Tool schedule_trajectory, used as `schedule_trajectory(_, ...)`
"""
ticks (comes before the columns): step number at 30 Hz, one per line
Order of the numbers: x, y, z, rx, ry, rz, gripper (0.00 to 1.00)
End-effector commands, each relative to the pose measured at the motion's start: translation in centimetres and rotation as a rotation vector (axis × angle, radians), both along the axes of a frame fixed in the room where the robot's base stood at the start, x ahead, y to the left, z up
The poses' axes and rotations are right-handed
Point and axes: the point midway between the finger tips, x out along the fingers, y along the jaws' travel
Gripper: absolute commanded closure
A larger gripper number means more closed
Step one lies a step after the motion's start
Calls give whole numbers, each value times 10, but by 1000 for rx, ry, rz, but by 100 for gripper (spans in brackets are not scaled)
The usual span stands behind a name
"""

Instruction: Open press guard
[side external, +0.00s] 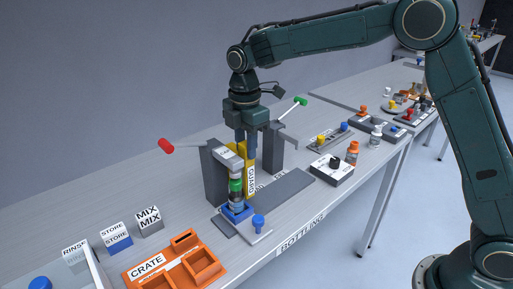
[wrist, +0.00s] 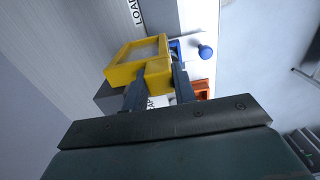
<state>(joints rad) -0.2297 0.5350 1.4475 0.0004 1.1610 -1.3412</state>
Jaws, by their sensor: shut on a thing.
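The press guard is a yellow frame with a pale, see-through pane (wrist: 145,50), seen large in the wrist view. In the side view its yellow edge (side external: 250,181) shows upright behind the press stack, partly hidden. My gripper (wrist: 158,84) has its two dark fingers on either side of the guard's yellow near bar and is shut on it. In the side view my gripper (side external: 246,150) points down between two dark grey posts (side external: 213,172).
A red-handled lever (side external: 166,146) sticks out left and a green-handled lever (side external: 300,101) right. A blue knob (side external: 258,222) stands in front. An orange crate (side external: 172,268) is at front left.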

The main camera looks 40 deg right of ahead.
Motion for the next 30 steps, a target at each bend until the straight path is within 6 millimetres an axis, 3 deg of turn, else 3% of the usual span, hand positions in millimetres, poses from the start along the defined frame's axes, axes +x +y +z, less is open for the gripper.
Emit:
schedule_trajectory(12,39,0,2,2,-6,1,100)
schedule_trajectory(24,43,0,2,2,-6,2,100)
schedule_trajectory(25,43,0,2,2,-6,2,67)
schedule_trajectory(27,42,0,2,2,-6,2,53)
schedule_trajectory(30,42,0,1,1,-4,1,51)
